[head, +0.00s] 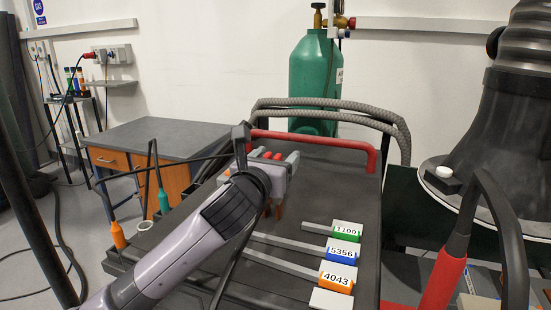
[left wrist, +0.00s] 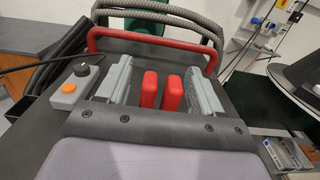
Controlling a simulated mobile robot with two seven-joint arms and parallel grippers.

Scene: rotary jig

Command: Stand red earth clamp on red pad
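The red earth clamp shows as two upright red handles (left wrist: 160,90) in the left wrist view. In the head view the handle tops (head: 272,155) and copper-coloured lower jaws (head: 278,211) show around my left gripper. My left gripper (head: 277,162) is open over the dark cart top, with one grey finger on each side of the handles. In the left wrist view there are narrow gaps between the fingers and the handles. I cannot make out a red pad. My right gripper is not in view.
Labelled green (head: 346,231), blue (head: 341,253) and orange (head: 337,277) blocks lie right on the dark cart top (head: 345,185). A red rail (head: 318,140) and grey hoses (head: 340,110) run along its back.

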